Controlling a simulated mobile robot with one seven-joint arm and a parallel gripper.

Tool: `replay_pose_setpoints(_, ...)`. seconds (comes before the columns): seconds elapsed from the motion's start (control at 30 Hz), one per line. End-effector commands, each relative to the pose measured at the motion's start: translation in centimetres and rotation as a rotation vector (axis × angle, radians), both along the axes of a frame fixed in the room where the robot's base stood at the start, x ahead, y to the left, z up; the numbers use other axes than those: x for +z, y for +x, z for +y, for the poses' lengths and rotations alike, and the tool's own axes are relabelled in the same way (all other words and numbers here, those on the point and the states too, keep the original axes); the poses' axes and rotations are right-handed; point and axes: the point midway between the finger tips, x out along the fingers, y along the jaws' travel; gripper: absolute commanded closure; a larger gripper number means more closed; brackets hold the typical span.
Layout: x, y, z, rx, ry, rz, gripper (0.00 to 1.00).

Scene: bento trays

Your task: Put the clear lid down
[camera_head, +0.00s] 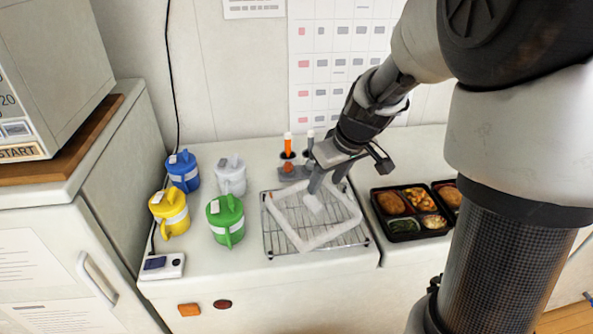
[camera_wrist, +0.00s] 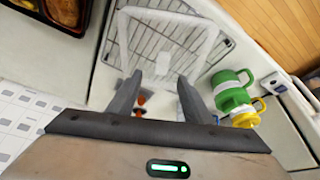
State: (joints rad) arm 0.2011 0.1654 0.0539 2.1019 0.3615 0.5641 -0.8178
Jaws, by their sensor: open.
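The clear lid (camera_head: 284,227) is a see-through rectangle with a whitish rim. It lies on a wire rack (camera_head: 268,250) on the counter, slightly askew to it; its rim also shows in the wrist view (camera_wrist: 122,40). My gripper (camera_head: 328,188) is over the far part of the lid in the head view. In the wrist view my two fingers (camera_wrist: 160,84) are apart with nothing held between them, near the lid's edge. I cannot tell whether a finger touches the lid.
Blue, white, yellow and green (camera_head: 226,220) jugs stand left of the rack. A holder with an orange-handled tool (camera_head: 288,146) stands behind it. Filled black bento trays (camera_head: 404,238) sit to the right.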

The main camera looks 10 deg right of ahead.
Motion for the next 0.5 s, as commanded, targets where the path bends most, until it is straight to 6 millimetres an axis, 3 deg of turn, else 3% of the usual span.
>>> replay_pose_setpoints(0.13,-2.6,0.9,0.4,0.002,0.000,0.003,0.55)
replay_pose_setpoints(0.5,-5.6,2.1,1.4,0.003,0.000,0.003,0.55)
